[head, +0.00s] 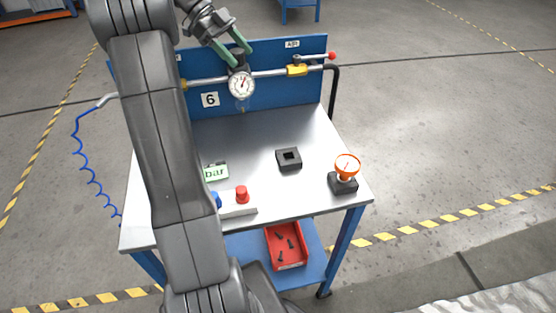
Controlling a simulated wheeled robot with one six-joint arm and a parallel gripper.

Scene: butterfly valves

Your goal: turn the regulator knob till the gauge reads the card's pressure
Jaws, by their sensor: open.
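The regulator's round white gauge (241,84) faces me on the pipe along the blue back panel; its needle is too small to read. The dark regulator knob (238,60) shows just above the gauge. My gripper (238,57) is open, with its green fingers coming from above, one on each side of the knob; I cannot tell whether they touch it. A card with green "bar" lettering (216,171) lies on the bench, its left part hidden behind my arm, so its number does not show.
A plate marked "6" (210,99) is on the panel. A yellow valve (297,70) with a red-ended lever sits right on the pipe. A red tray (287,246) is below.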

